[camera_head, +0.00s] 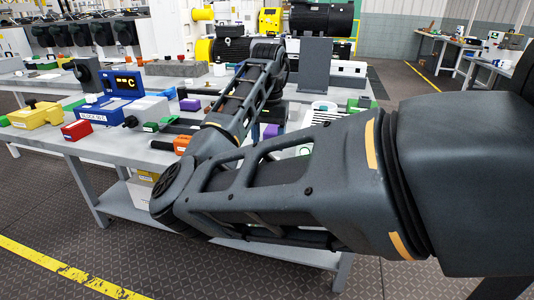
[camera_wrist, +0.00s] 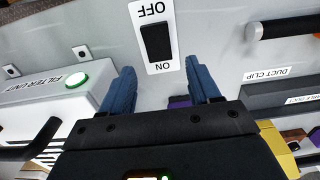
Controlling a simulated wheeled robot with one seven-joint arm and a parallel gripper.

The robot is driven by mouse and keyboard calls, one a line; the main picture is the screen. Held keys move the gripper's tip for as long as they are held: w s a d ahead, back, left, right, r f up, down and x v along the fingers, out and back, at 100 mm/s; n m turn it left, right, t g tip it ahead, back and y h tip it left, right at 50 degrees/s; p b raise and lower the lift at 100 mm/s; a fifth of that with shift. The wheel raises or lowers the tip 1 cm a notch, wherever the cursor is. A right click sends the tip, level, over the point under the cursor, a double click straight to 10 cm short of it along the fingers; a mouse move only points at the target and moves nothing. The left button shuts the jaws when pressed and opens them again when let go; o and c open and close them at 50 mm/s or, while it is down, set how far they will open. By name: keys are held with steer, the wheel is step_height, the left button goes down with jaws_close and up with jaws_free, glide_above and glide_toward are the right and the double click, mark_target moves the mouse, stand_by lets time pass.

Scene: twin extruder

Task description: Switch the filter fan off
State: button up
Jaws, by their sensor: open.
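In the wrist view a black rocker switch (camera_wrist: 156,42) sits on a white plate marked OFF and ON. The lettering appears upside down, with OFF at the top and ON at the bottom. I cannot tell which end of the rocker is pressed. A white box labelled FILTER UNIT (camera_wrist: 50,85) is at the left, with a round green button or lamp (camera_wrist: 77,73) on it. My gripper (camera_wrist: 163,84) has its two blue fingers apart with nothing between them. Its fingertips point toward the switch's ON end. In the head view my arm hides the switch.
A grey block labelled DUCT CLIP (camera_wrist: 278,92) and a black bar (camera_wrist: 288,26) are at the right in the wrist view. In the head view the workbench (camera_head: 100,145) holds a blue display unit (camera_head: 122,82), a yellow box (camera_head: 36,115) and a red box (camera_head: 76,130).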

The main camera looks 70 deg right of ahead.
steer(key=shift+f+b, duration=0.35)
steer(key=shift+f, duration=1.75)
steer(key=shift+c, duration=0.2)
steer(key=c, duration=1)
steer(key=shift+s+a+r+h+p, duration=0.1)
steer(key=shift+a+h+p, duration=0.15)
steer(key=shift+h+p, duration=0.45)
steer(key=shift+a+h, duration=0.2)
steer(key=shift+h, duration=0.7)
steer(key=o, duration=1)
steer(key=shift+o, duration=0.2)
